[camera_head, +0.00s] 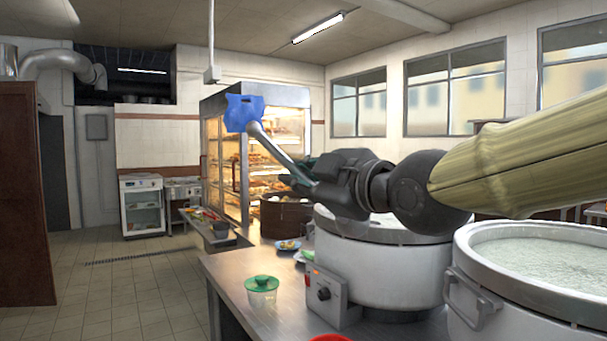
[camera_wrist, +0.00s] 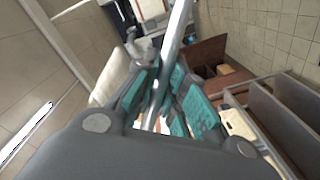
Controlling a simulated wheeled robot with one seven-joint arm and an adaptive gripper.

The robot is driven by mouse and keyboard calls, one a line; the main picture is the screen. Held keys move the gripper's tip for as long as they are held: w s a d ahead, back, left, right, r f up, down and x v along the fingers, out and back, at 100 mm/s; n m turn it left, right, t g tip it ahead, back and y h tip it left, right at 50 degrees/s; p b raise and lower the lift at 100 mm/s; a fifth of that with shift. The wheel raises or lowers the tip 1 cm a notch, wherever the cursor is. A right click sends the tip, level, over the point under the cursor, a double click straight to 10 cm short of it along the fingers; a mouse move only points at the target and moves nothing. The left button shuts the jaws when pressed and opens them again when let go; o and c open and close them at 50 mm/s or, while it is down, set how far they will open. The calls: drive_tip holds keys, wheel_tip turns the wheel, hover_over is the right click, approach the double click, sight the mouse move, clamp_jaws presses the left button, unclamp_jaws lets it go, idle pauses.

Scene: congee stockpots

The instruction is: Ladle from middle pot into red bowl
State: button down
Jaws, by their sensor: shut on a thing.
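My gripper (camera_head: 302,172) is raised above the counter, to the left of and above a large white stockpot (camera_head: 385,275). It is shut on a metal rod, the ladle's handle (camera_head: 275,148), which slants up and left to a blue angular end (camera_head: 244,111). In the wrist view the rod (camera_wrist: 176,40) runs between the teal finger pads of my gripper (camera_wrist: 165,92). A second white pot (camera_head: 550,255), full of pale congee, stands at the right. My arm hides part of the first pot's top. A red rim, likely the red bowl (camera_head: 330,338), shows at the bottom edge.
A green-topped clear container (camera_head: 262,290) and a small plate of food (camera_head: 288,246) are on the steel counter (camera_head: 225,272). A dark round steamer (camera_head: 285,216) and a lit glass food cabinet (camera_head: 280,150) stand behind. The tiled floor at left is clear.

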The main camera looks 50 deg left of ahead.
wheel_tip(320, 180, down, 26)
drive_tip(key=b, duration=1.8)
drive_tip(key=shift+f+b, duration=0.2)
drive_tip(key=shift+b, duration=0.1)
idle(0.5)
drive_tip(key=shift+f, duration=0.65)
drive_tip(key=shift+r+n+g+h+p, duration=0.3)
drive_tip(key=shift+g+p, duration=0.1)
drive_tip(key=shift+p, duration=0.9)
drive_tip(key=n+g+h+p, duration=0.1)
drive_tip(key=p, duration=0.3)
drive_tip(key=n+g+p, duration=0.1)
drive_tip(key=p, duration=0.4)
drive_tip(key=shift+w+d+h, duration=0.2)
drive_tip(key=shift+w+h, duration=0.05)
drive_tip(key=shift+h, duration=0.15)
drive_tip(key=shift+f+g+p, duration=0.25)
drive_tip(key=shift+g+p, duration=0.05)
drive_tip(key=shift+p, duration=0.9)
